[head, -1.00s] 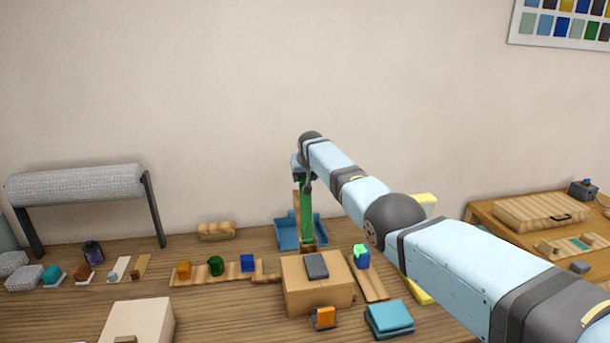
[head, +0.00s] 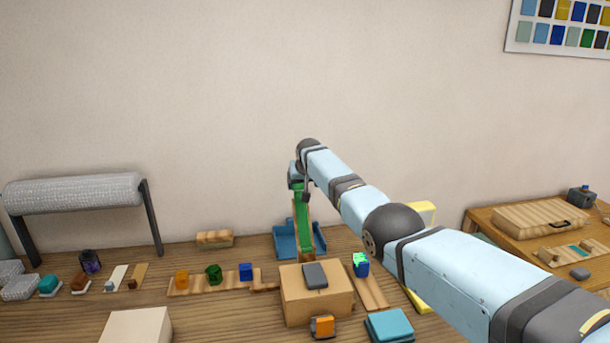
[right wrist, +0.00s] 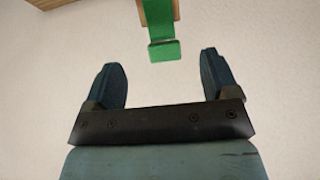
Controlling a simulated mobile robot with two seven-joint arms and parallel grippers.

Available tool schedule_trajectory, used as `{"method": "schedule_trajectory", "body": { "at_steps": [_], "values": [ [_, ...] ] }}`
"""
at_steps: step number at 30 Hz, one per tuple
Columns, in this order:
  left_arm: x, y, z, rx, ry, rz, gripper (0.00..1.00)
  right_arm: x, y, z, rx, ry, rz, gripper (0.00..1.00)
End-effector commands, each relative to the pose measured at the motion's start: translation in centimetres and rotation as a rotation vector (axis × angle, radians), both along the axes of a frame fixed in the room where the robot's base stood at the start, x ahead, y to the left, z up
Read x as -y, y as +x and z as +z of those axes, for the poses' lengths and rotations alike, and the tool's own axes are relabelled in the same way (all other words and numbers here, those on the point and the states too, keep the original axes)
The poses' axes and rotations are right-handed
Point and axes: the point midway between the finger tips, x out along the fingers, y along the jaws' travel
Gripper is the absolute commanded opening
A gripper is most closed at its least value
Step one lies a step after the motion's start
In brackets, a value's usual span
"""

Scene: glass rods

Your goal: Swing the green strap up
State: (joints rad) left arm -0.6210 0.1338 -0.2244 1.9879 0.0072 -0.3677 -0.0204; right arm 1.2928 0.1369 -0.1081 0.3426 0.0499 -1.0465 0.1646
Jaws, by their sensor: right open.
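The green strap (head: 303,222) stands nearly upright in front of the blue tray, with wood at its lower end, in the head view. In the right wrist view the strap (right wrist: 163,22) hangs in from the top edge and ends in a bent green tab (right wrist: 164,50). My right gripper (head: 299,188) is at the strap's upper end. In the right wrist view it (right wrist: 163,75) is open and empty. The tab lies beyond the fingertips, in line with the gap between them, touching neither finger. My left gripper is not in view.
A blue tray (head: 286,241) stands behind the strap. A cardboard box (head: 300,303) with a dark grey block on it is in front. Wooden strips with coloured pieces lie to both sides. A grey roll (head: 75,193) on a stand is at left.

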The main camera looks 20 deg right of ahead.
Motion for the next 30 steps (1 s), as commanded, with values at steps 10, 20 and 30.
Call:
{"method": "schedule_trajectory", "body": {
  "at_steps": [10, 20, 30],
  "values": [
    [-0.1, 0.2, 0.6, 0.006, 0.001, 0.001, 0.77, -0.3, -1.7, 2.5, 0.004, -0.001, 0.0, 0.81],
    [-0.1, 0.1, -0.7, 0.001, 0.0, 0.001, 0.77, -1.2, -5.1, 7.6, 0.006, -0.001, 0.001, 0.81],
    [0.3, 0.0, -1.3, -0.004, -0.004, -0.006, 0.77, -1.7, -7.4, 11.1, 0.002, 0.0, 0.0, 0.81]
  ]
}}
